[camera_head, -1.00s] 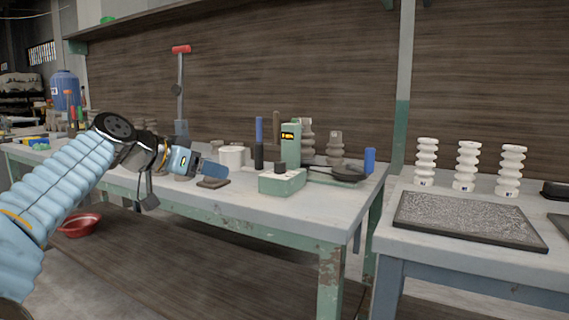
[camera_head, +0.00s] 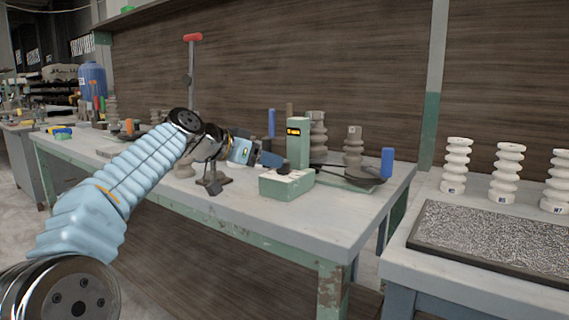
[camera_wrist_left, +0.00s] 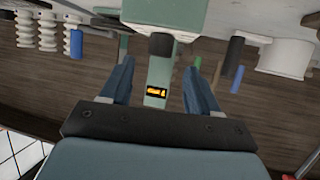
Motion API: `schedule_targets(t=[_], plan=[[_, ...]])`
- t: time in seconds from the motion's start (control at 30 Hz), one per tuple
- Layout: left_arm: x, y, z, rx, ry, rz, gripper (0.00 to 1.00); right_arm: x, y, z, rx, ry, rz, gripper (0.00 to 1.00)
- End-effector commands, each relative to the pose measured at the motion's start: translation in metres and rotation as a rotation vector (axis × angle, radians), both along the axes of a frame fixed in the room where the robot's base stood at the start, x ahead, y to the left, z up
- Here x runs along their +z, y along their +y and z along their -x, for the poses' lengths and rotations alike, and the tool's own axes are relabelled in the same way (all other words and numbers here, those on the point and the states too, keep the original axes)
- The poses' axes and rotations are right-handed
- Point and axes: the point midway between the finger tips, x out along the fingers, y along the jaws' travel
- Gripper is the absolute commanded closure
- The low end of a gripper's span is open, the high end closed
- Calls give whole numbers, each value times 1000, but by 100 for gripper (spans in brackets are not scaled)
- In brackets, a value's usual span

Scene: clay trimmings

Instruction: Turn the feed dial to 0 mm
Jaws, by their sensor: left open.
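The feed device is a pale green box (camera_head: 287,184) on the bench, with a green column (camera_head: 297,152) behind it carrying a small lit orange display (camera_head: 293,132). The display's reading is too small to make out. A dark dial knob (camera_wrist_left: 160,45) shows on the box in the left wrist view, where the scene appears upside down. My left gripper (camera_head: 276,160) is just left of the column, above the box. In the left wrist view its two fingers (camera_wrist_left: 159,68) are spread, with the knob just beyond the tips, between their lines. I cannot tell whether they touch it.
A dark round pan (camera_head: 362,180) and a blue cylinder (camera_head: 387,162) stand right of the device. Grey ribbed clay pieces (camera_head: 354,148) are behind. White ribbed pieces (camera_head: 455,166) and a speckled tray (camera_head: 490,238) occupy the right table. The bench front is clear.

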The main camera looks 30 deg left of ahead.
Motion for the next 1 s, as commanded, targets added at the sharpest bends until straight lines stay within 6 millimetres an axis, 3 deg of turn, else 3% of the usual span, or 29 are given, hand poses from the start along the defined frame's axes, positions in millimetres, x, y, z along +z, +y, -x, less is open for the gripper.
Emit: schedule_targets(t=[0.1,0.3,0.73,1.0], plan=[[-10,-8,-25,-3,2,1,39,3,1,0,1,0,-1,100],[-22,-15,-53,-1,1,0,39,6,2,1,3,2,-2,100],[-27,-18,-63,0,-1,0,39,6,2,1,4,1,-3,100],[-27,-18,-62,0,-1,0,80,6,2,1,4,1,-3,100]])
